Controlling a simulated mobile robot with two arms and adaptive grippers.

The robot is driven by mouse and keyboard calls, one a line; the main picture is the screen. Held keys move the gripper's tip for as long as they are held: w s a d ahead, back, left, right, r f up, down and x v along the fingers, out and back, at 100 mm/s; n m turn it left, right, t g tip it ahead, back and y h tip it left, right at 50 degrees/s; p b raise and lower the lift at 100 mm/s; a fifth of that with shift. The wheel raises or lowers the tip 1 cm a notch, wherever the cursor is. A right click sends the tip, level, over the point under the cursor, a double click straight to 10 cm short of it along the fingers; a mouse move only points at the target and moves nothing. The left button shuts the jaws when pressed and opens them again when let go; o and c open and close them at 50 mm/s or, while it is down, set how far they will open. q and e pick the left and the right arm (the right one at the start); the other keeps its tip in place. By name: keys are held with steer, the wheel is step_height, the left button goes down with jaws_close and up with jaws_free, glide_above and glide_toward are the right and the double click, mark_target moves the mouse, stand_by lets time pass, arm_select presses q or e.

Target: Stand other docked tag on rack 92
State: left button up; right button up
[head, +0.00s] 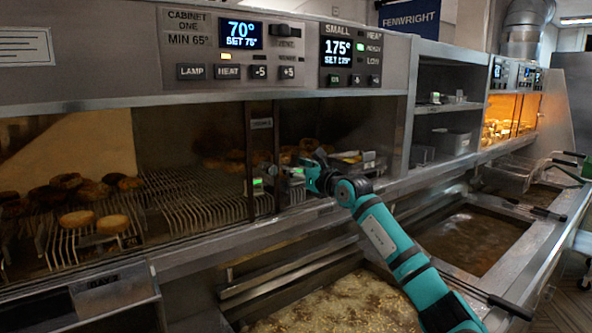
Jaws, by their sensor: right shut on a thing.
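My right gripper (308,174) reaches into the heated cabinet from the right, at the edge of its opening. It is shut on a small pale tag with a greenish face (297,172), partly hidden by the fingers. Another small tag with a green light (258,183) is left of the gripper, at the dark upright divider (250,150). A small device with a green light (435,98) stands on the shelf at the right. Wire racks (195,200) fill the cabinet's floor. I cannot read the number 92 on any of them. My left gripper is not in view.
Browned round food pieces (77,219) lie on the left racks. The cabinet's front ledge (200,249) runs below the opening. Fryer vats with bubbling oil (345,305) lie below my right arm. A fry basket (515,168) is at the far right.

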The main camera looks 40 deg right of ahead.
steer(key=shift+d+f, duration=0.2)
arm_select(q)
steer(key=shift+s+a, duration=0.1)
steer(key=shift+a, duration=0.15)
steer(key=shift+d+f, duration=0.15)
arm_select(e)
steer(key=shift+a, duration=0.1)
arm_select(q)
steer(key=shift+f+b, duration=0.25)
steer(key=shift+b, duration=0.1)
arm_select(e)
steer(key=shift+f, duration=0.4)
steer(key=o, duration=1.1)
steer(key=shift+c, duration=0.2)
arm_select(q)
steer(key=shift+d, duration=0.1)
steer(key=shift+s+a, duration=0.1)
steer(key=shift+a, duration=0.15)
arm_select(e)
steer(key=shift+s, duration=0.1)
